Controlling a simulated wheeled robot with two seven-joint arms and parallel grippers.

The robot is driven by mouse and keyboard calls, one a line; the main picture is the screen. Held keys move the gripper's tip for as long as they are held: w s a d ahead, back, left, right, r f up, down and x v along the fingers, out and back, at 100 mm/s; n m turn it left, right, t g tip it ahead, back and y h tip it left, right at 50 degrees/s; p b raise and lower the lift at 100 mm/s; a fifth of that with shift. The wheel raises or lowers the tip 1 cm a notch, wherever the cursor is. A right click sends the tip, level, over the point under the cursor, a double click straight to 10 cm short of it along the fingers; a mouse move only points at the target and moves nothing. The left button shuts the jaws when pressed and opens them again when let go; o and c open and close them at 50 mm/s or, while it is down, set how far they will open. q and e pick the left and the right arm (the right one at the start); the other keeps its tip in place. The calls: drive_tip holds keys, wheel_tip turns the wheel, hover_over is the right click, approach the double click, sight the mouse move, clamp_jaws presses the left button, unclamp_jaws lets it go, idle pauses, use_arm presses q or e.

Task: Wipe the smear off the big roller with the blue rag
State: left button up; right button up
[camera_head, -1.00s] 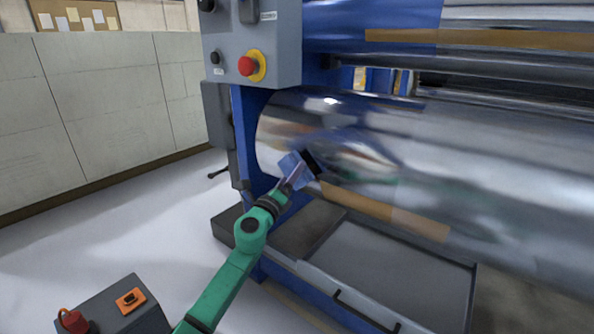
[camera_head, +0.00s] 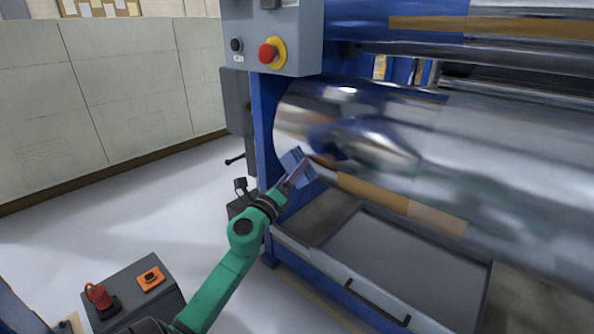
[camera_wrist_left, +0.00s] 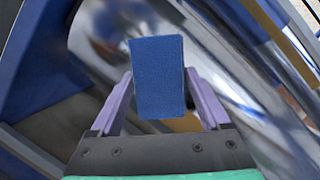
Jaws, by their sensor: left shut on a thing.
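The big roller (camera_head: 470,160) is a wide, shiny metal cylinder on the right in the head view. My left gripper (camera_head: 296,177) is in front of its left end. It is shut on the blue rag (camera_head: 299,163), a flat blue pad. In the left wrist view the rag (camera_wrist_left: 158,75) stands out between the two purple fingers, with the roller (camera_wrist_left: 225,70) behind it. I cannot tell whether the rag touches the metal. I cannot make out the smear clearly; dark and blue reflections cover that part of the roller. My right gripper is not in view.
A grey control box with a red button (camera_head: 268,53) hangs above the roller's left end. The blue machine frame (camera_head: 264,125) stands left of it. A tray with a handle (camera_head: 400,262) lies below. A dark box with an orange switch (camera_head: 150,278) is at lower left.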

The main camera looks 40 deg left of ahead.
use_arm(q)
drive_tip(key=shift+w, duration=0.15)
approach(320, 152)
drive_tip(key=shift+a+r+b+x, duration=0.15)
drive_tip(key=shift+b+x, duration=0.1)
drive_tip(key=shift+x, duration=0.7)
drive_tip(key=shift+a+r+b+x, duration=0.1)
drive_tip(key=shift+a+b+x, duration=0.1)
drive_tip(key=shift+x, duration=0.7)
drive_tip(key=shift+w+b, duration=0.35)
drive_tip(key=shift+w, duration=0.75)
